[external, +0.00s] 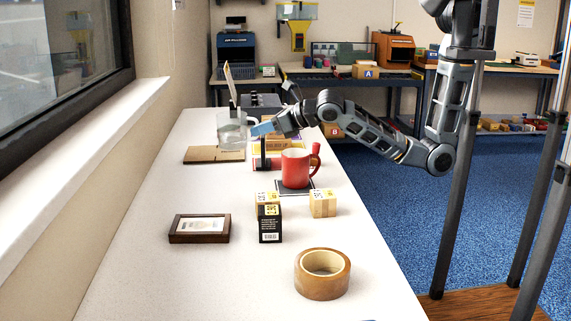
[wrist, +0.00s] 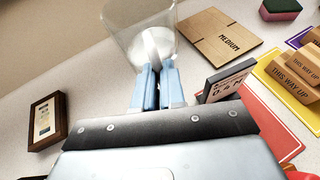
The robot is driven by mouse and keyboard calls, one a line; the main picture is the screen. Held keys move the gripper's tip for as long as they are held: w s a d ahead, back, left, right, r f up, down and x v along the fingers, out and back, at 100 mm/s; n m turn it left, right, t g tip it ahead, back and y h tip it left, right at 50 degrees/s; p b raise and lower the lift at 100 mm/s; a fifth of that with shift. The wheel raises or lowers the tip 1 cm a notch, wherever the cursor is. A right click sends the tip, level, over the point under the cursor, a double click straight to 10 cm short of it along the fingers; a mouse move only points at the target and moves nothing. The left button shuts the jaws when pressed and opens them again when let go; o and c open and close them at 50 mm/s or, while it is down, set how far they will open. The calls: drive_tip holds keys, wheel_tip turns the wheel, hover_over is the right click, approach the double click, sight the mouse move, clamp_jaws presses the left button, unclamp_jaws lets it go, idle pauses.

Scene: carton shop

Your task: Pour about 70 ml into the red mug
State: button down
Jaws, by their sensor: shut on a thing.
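My gripper (external: 262,127) is shut on a clear jug (external: 231,131), fingers at the handle on its right side. The jug looks upright, near the brown board and left of the mug. In the wrist view the blue fingers (wrist: 157,85) close on the handle of the jug (wrist: 135,25); its liquid level is hard to tell. The red mug (external: 296,168) stands upright on a dark flat base (external: 295,188), nearer the external camera than my gripper. Its inside is not clear. A dark display (wrist: 228,80) with partly readable characters stands beside my gripper.
A brown board marked MEDIUM (wrist: 217,39) lies by the jug. Small cartons (external: 323,203), a black box (external: 270,224), a framed picture (external: 200,228) and a tape roll (external: 323,273) stand nearer the camera. Wooden blocks (wrist: 298,72) lie at right. The table's front left is clear.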

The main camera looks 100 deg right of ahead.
drive_tip(key=s+a+f+p, duration=0.1)
drive_tip(key=s+a, duration=0.3)
drive_tip(key=a, duration=0.2)
drive_tip(key=s+a+f+p, duration=0.1)
drive_tip(key=s+a+p, duration=0.1)
drive_tip(key=s+a, duration=0.3)
drive_tip(key=s+a+f+p, duration=0.1)
drive_tip(key=s+a, duration=0.4)
drive_tip(key=a, duration=0.3)
drive_tip(key=shift+s+a+p, duration=0.1)
drive_tip(key=shift+s+p, duration=0.15)
drive_tip(key=shift+p, duration=0.15)
drive_tip(key=s+d+r+m+t+y, duration=0.1)
drive_tip(key=d+r+m+y, duration=0.1)
drive_tip(key=d+m+y, duration=0.3)
drive_tip(key=shift+s+d+r+m+t+y, duration=0.15)
drive_tip(key=shift+d+r+m+t+y, duration=0.3)
drive_tip(key=shift+m, duration=0.65)
drive_tip(key=shift+d, duration=0.1)
